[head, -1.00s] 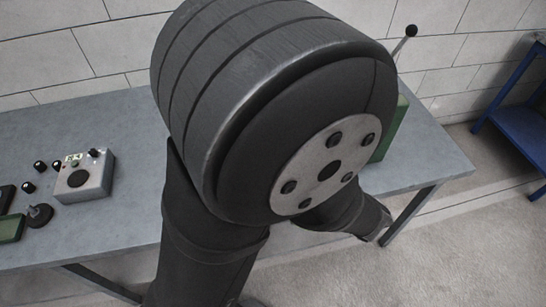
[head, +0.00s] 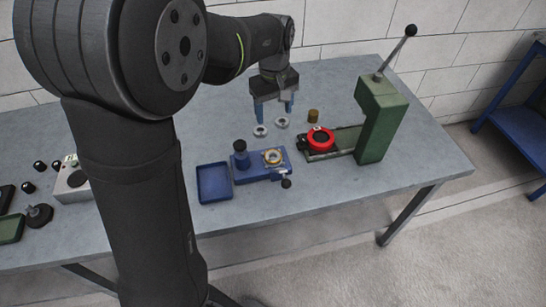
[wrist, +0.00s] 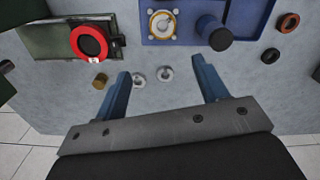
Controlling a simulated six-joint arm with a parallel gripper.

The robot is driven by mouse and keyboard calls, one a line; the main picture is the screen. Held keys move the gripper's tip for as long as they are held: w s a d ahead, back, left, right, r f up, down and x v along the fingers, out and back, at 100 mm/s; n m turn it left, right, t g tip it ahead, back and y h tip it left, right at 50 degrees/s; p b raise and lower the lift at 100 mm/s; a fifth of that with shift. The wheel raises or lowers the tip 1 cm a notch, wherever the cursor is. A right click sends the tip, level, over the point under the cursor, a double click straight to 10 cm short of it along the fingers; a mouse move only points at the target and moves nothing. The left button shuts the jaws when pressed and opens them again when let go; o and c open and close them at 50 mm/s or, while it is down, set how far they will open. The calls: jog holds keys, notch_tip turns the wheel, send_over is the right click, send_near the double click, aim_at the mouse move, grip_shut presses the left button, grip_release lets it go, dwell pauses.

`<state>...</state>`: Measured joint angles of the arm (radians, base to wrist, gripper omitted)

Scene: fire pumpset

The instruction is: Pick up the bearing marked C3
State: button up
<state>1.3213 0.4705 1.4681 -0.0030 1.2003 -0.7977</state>
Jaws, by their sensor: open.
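Two small silvery rings that look like bearings lie flat on the grey table: one nearer the front left (head: 260,131) and one to its right and farther back (head: 282,122). I cannot read a C3 mark on either. In the wrist view they show as the right ring (wrist: 165,74) and the left ring (wrist: 139,80), side by side between the finger lines. My gripper (head: 272,110) is open and empty, with blue fingers pointing down above the table close to the rings. It also shows in the wrist view (wrist: 160,66).
A blue fixture (head: 246,170) holding a brass-coloured ring stands in front, beside a blue tray (head: 214,183). A green press (head: 378,118), a red ring (head: 320,138) and a brass cylinder (head: 313,116) are right.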

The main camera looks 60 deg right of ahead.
send_over(273, 152)
jog(key=f, duration=1.1)
jog(key=shift+s+a+f, duration=0.25)
jog(key=shift+s+a, duration=0.05)
jog(key=shift+s, duration=0.05)
jog(key=f, duration=0.4)
jog(key=shift+a+f, duration=0.1)
jog(key=shift+a, duration=0.3)
jog(key=shift+f, duration=0.6)
jog(key=shift+d, duration=0.1)
jog(key=c, duration=1.2)
jog(key=shift+r, duration=0.1)
